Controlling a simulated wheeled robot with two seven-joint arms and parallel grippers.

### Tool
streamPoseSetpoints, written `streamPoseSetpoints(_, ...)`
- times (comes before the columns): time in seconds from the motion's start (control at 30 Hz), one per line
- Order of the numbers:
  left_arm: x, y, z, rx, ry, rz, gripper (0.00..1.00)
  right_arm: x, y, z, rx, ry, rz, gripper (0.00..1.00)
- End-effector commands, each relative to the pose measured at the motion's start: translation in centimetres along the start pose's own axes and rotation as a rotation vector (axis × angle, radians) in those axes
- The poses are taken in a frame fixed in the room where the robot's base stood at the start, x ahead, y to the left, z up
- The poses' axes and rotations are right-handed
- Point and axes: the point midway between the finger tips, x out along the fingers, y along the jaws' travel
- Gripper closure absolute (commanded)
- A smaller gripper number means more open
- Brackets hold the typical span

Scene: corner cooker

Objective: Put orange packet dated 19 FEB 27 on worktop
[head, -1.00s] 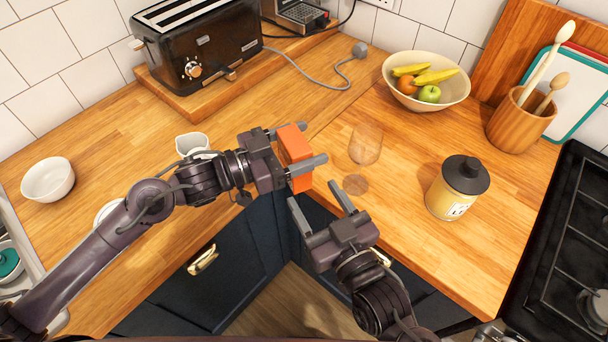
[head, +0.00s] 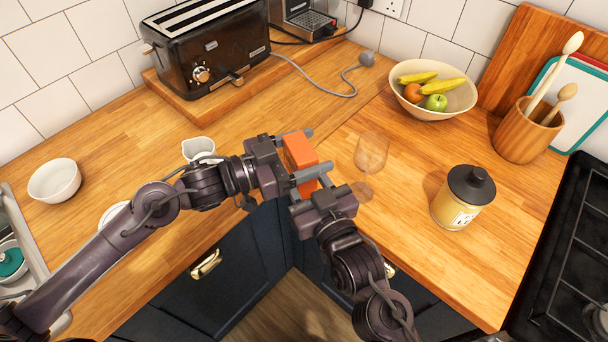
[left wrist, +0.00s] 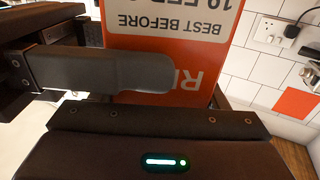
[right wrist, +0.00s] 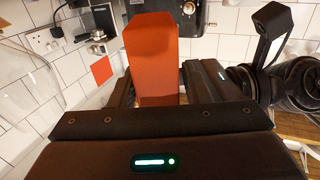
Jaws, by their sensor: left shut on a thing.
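The orange packet (head: 301,154) is held above the gap by the counter's inner corner. My left gripper (head: 296,157) is shut on it. In the left wrist view the packet (left wrist: 200,72) shows a white label, upside down, reading "BEST BEFORE" with a partly cut-off date that looks like 19 FEB. My right gripper (head: 306,190) is just below, its fingers reaching up on either side of the packet's lower end. In the right wrist view the packet (right wrist: 152,60) stands between these fingers, which look open around it. The wooden worktop (head: 330,95) lies behind.
A clear glass (head: 371,152) stands just right of the packet. A yellow jar with dark lid (head: 462,198), a fruit bowl (head: 440,98) and a utensil pot (head: 525,135) are further right. A toaster (head: 208,50) is at the back, a white bowl (head: 54,180) at left.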

Motion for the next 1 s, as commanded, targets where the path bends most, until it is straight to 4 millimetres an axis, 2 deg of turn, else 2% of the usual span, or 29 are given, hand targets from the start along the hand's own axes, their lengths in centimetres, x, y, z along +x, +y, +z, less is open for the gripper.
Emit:
streamPoseSetpoints(0.03, 0.0, 0.0, -0.1, 0.001, 0.003, 0.000, 0.64, 0.0, 0.0, 0.0, 0.000, 0.000, -0.001, 0.64)
streamPoseSetpoints(0.27, 0.0, 0.0, -0.1, 0.002, 0.003, -0.001, 0.64, 0.0, -0.2, 0.0, 0.000, 0.001, -0.006, 0.94)
streamPoseSetpoints(0.3, 0.0, 0.0, -0.1, 0.002, 0.003, -0.001, 0.28, 0.0, -0.2, -0.2, 0.001, 0.004, -0.006, 0.96)
streamPoseSetpoints(0.47, 0.0, 0.0, -0.1, 0.001, 0.002, -0.001, 0.07, 0.0, -0.2, -0.1, 0.000, 0.004, -0.004, 0.96)
streamPoseSetpoints(0.8, -0.3, -0.1, 0.0, 0.000, -0.001, -0.001, 0.06, 0.0, 0.0, -0.1, 0.000, 0.004, -0.001, 0.96)
streamPoseSetpoints(0.87, -0.9, -0.1, 0.1, -0.001, -0.002, -0.003, 0.06, 0.0, 0.0, -0.1, 0.000, 0.004, -0.001, 0.96)
streamPoseSetpoints(1.0, -3.3, 0.0, 0.2, 0.000, -0.007, -0.002, 0.06, 0.0, 0.0, -0.1, 0.000, 0.004, -0.001, 0.96)
